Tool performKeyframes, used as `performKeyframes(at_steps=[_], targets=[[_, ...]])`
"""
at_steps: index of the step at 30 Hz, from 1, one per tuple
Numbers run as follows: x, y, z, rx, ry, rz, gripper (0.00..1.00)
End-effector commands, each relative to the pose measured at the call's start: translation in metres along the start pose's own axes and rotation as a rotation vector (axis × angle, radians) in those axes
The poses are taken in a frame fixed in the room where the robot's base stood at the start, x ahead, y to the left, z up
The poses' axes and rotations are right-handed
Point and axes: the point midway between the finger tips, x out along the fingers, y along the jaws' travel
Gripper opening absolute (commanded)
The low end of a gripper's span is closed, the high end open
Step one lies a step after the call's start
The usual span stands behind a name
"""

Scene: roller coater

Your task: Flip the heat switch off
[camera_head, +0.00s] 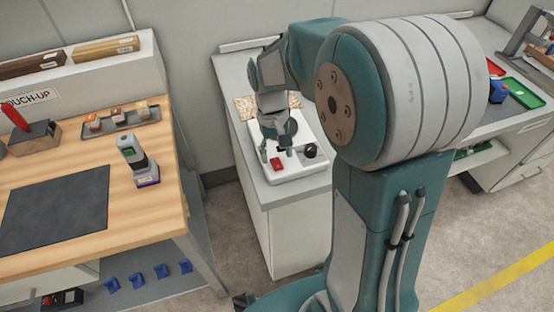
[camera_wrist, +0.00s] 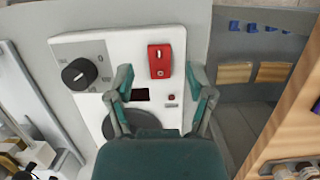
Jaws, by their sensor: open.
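The white hot-plate unit (camera_head: 293,172) sits on a grey cabinet top in the head view, and its panel fills the middle of the wrist view (camera_wrist: 105,45). Its red switch (camera_head: 277,164) is near the front edge and shows clearly in the wrist view (camera_wrist: 159,61), with a light rocker on it. A black knob (camera_head: 310,150) is beside it, also in the wrist view (camera_wrist: 79,74). My gripper (camera_head: 276,152) is open and empty above the unit. In the wrist view its fingertips (camera_wrist: 160,76) are spread on either side of the switch's lower end; contact cannot be told.
A small dark display (camera_wrist: 140,95) and a black round plate (camera_wrist: 117,122), partly hidden by my gripper, are on the unit. A wooden workbench (camera_head: 60,185) stands left, with a handheld device (camera_head: 135,155) on it. A gap separates bench and cabinet.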

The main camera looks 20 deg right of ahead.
Motion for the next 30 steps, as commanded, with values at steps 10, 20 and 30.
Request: performKeyframes(at_steps=[10,20,30], targets=[[-0.072,-0.001,-0.001,0.0,0.003,0.0,0.69],[-0.093,-0.001,-0.001,0.0,-0.001,0.001,0.69],[-0.092,-0.001,-0.001,0.0,-0.001,0.001,0.69]])
